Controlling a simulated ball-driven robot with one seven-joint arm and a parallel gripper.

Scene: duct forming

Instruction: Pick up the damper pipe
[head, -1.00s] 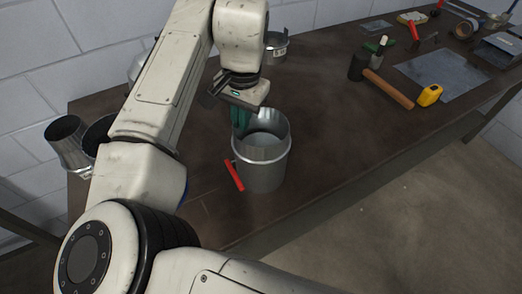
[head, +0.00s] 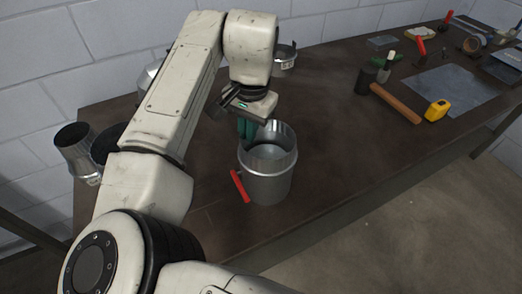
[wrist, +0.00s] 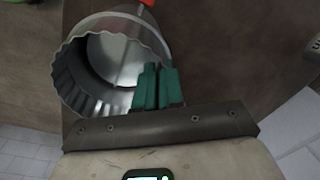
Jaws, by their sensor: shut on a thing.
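The damper pipe (head: 266,180) is a short grey metal cylinder with a red handle (head: 240,186) low on its left side. It stands upright on the brown workbench, or so close to it that I see no gap. My gripper (head: 247,130) is above its back left rim, with green fingers pointing down. In the wrist view the fingers (wrist: 157,86) are close together and shut on the pipe wall at the rim. The crimped rim and hollow inside of the pipe (wrist: 75,83) show there. The exact contact is partly hidden by the fingers.
The brown workbench (head: 330,150) is clear to the right of the pipe. A mallet (head: 395,103), a yellow tape measure (head: 436,110) and a metal sheet (head: 450,85) lie farther right. A metal duct piece (head: 78,150) stands at left beside my arm. Another metal ring (head: 285,58) stands behind.

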